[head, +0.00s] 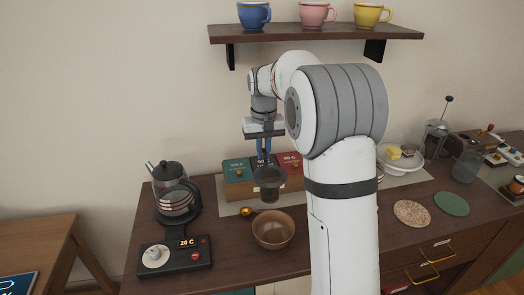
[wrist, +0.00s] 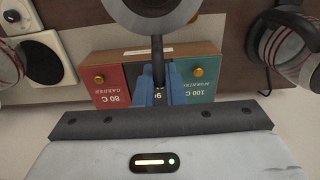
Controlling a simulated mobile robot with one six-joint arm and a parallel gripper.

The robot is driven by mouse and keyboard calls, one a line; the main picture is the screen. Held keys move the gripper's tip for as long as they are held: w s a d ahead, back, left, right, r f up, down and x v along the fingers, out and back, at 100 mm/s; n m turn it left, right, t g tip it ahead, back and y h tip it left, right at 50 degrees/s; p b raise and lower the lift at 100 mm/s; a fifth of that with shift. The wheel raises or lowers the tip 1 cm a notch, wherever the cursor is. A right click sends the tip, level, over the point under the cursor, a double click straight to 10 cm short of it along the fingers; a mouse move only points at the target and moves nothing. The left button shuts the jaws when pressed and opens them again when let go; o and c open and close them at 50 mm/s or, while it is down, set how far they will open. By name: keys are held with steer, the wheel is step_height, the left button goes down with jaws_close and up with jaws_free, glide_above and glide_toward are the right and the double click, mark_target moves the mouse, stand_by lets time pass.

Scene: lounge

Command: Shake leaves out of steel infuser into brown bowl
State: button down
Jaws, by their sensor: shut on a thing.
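My gripper (head: 264,143) is shut on the thin handle of the steel infuser (head: 270,184), a dark grey cup with a wide rim. The infuser hangs below the fingers, in front of the tea box. In the head view the brown bowl (head: 273,232) stands on the counter below and slightly nearer than the infuser, apart from it. In the wrist view my blue fingers (wrist: 160,88) close around the dark handle, and part of the infuser (wrist: 152,12) shows at the top edge. I cannot see leaves in the infuser or the bowl.
A wooden tea box (head: 240,188) with green and red fronts stands behind the infuser. A glass kettle (head: 174,195) and a dial unit (head: 175,256) are on the left. A brass scoop (head: 246,211) lies beside the bowl. A shelf (head: 315,33) with mugs hangs above.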

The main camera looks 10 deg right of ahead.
steer(key=shift+f+b, duration=1.3)
steer(key=shift+s+r+t+b, duration=0.25)
steer(key=shift+r+t+b, duration=0.45)
steer(key=shift+b, duration=0.95)
steer(key=shift+s+r+t+b, duration=0.25)
steer(key=shift+r+t+b, duration=0.4)
steer(key=shift+b, duration=1)
steer(key=shift+s+r+t+b, duration=0.4)
steer(key=shift+t+b, duration=0.35)
steer(key=shift+b, duration=1.05)
steer(key=shift+s+r+t+b, duration=0.35)
steer(key=shift+t+b, duration=0.35)
steer(key=shift+b, duration=1.05)
